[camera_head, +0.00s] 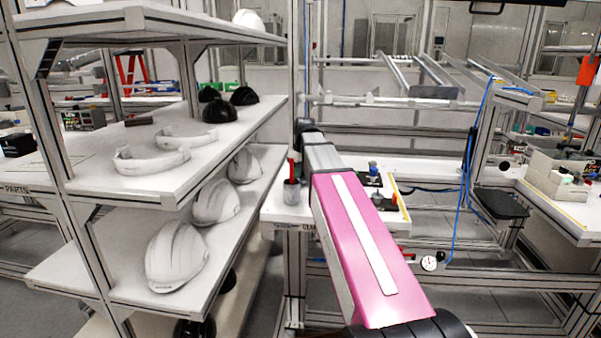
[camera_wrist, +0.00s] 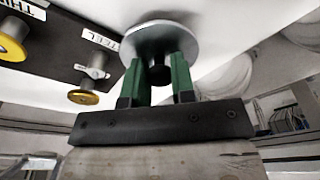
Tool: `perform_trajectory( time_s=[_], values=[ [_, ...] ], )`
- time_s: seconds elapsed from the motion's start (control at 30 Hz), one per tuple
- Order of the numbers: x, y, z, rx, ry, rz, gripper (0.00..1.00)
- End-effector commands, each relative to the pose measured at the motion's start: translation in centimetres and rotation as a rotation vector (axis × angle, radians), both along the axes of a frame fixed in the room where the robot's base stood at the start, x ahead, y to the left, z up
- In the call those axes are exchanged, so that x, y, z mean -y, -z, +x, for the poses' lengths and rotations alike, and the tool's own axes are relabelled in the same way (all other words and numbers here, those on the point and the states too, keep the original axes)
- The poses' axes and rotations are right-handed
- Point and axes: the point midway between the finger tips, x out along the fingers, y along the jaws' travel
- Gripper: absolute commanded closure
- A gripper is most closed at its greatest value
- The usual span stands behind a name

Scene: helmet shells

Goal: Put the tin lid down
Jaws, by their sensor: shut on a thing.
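In the wrist view, my gripper (camera_wrist: 160,78) has two green fingers closed on the dark knob of the tin lid (camera_wrist: 160,38). The lid is a round, grey metal disc just beyond the fingertips, over a white surface (camera_wrist: 225,18). I cannot tell whether it touches that surface. In the head view, my pink arm stretches away from me, and neither the gripper nor the lid can be made out.
A dark board (camera_wrist: 60,48) with labels and yellow-rimmed round pieces (camera_wrist: 83,97) lies left of the lid. White helmet shells (camera_head: 176,256) stand on the shelves at left. A workbench (camera_head: 285,211) with a cup of tools stands beyond my arm.

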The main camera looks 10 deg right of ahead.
Motion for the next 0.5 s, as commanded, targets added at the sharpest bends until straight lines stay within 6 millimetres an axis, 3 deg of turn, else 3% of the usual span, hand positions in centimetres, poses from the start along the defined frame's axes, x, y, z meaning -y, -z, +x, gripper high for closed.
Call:
perform_trajectory(
  time_s=[0.47, 0.5],
  values=[
    [0.0, 1.01, 0.01, 0.001, 0.0, 0.0, 0.99],
    [0.0, 1.0, 0.01, 0.001, 0.0, 0.0, 0.7]
  ],
)
